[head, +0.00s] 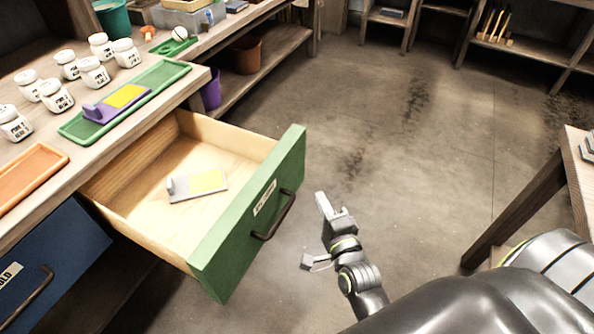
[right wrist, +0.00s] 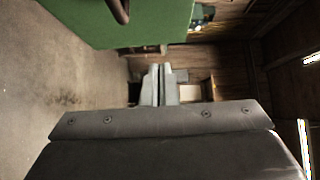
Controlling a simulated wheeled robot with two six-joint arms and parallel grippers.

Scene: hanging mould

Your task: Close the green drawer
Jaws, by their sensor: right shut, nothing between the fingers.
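The green drawer (head: 250,215) stands pulled well out of the wooden bench. Its green front has a label and a dark bar handle (head: 273,215). My left gripper is not in view.
On the bench top are several white labelled jars (head: 93,72), a green tray (head: 125,100) with a purple and yellow piece, and an orange tray (head: 28,176). A blue drawer (head: 55,262) sits left of the green one. The floor (head: 400,130) beyond my gripper is clear.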

